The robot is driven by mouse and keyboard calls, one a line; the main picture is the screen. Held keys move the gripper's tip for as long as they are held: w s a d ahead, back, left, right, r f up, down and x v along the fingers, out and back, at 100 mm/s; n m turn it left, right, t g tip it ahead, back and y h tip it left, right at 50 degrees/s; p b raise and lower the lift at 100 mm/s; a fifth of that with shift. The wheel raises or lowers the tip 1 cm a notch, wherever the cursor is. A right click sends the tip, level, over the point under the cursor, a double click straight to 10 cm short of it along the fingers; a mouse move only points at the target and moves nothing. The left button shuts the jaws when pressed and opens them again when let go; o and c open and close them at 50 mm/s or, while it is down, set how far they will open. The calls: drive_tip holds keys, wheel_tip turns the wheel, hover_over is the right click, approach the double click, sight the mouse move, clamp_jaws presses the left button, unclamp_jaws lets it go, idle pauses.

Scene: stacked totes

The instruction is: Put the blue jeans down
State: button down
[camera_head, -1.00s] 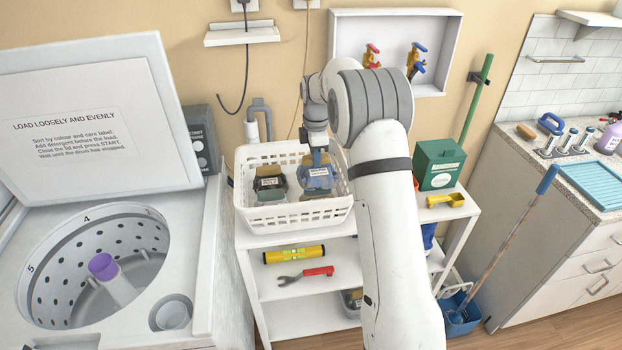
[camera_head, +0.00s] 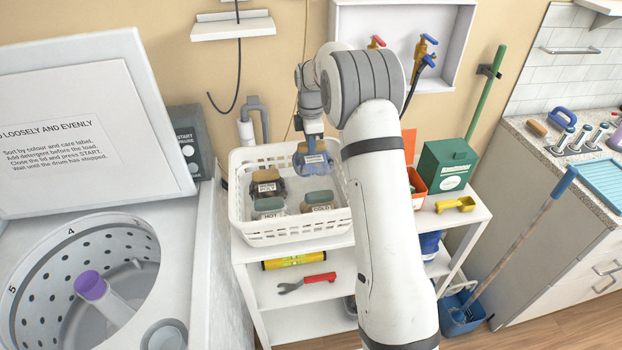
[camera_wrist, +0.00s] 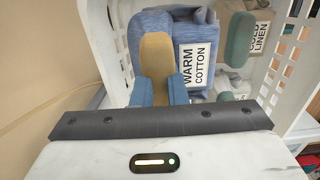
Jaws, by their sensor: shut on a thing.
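The blue jeans (camera_head: 314,163) are a folded blue bundle with a tan grip piece on top and a white label, which reads "WARM COTTON" in the wrist view (camera_wrist: 169,57). My gripper (camera_head: 311,143) is shut on the tan piece, with its blue fingers on either side of it in the wrist view (camera_wrist: 160,92). The jeans are at the back right of the white basket (camera_head: 290,233), near its back wall. I cannot tell whether they rest on the basket floor or hang just above it.
Beside the jeans in the basket are a dark bundle (camera_head: 268,187), a grey "HOT" bundle (camera_head: 269,210) and a "COLD" bundle (camera_head: 318,203). The open washer (camera_head: 190,270) stands left. A green box (camera_head: 446,167) and yellow scoop (camera_head: 456,204) sit right of the basket.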

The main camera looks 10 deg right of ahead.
wheel_tip(320, 180, down, 8)
drive_tip(key=shift+f+p, duration=0.1)
drive_tip(key=shift+p, duration=0.75)
drive_tip(key=shift+f, duration=0.1)
drive_tip(key=shift+f, duration=0.1)
drive_tip(key=c, duration=1.5)
unclamp_jaws()
drive_tip(key=shift+o, duration=0.2)
